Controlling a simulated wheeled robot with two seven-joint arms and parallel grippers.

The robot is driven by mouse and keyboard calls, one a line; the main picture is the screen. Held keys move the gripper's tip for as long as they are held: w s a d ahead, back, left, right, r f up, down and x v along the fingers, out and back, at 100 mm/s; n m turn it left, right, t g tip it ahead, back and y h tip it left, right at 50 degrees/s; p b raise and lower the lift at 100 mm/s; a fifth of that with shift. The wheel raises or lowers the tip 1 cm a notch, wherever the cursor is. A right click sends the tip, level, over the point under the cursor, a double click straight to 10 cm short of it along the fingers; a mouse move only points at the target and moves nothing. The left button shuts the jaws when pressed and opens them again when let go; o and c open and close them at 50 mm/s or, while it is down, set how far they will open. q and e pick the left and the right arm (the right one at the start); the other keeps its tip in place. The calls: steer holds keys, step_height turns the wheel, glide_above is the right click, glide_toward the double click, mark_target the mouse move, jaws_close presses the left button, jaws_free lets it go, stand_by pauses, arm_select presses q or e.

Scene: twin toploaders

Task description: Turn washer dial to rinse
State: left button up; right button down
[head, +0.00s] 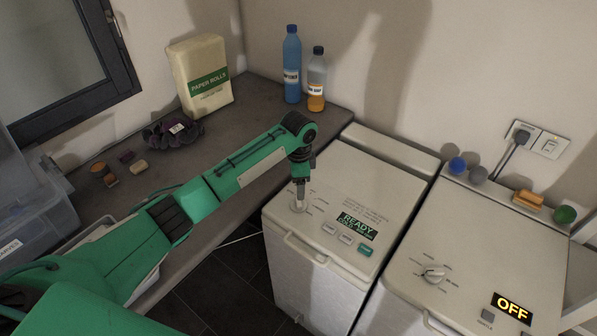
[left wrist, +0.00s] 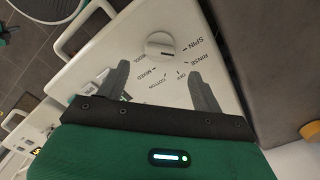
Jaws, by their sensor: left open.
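The washer (head: 330,187) is the left white toploader, its display (head: 357,226) reading READY. Its dial (left wrist: 160,45) is a round white knob with a ridge across it. Printed around it are labels including SPIN, RINSE, OFF, MIXED and COTTON; I cannot tell surely which one it points at. My left gripper (head: 299,196) points down over the dial in the head view. In the left wrist view its two fingers (left wrist: 158,72) are open and empty, apart, with the dial just beyond the tips. I cannot tell whether they touch it. My right gripper is not in view.
A second toploader (head: 470,228) stands close on the right, with its own dial (head: 433,273) and a display (head: 511,308) reading OFF. Small buttons (head: 346,238) lie beside the washer display. Bottles (head: 292,65) and a paper rolls pack (head: 200,76) stand on the counter behind.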

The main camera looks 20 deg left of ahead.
arm_select(q)
step_height(320, 180, up, 6)
steer(key=b, duration=0.1)
steer(key=shift+r, duration=0.2)
stand_by(0.3)
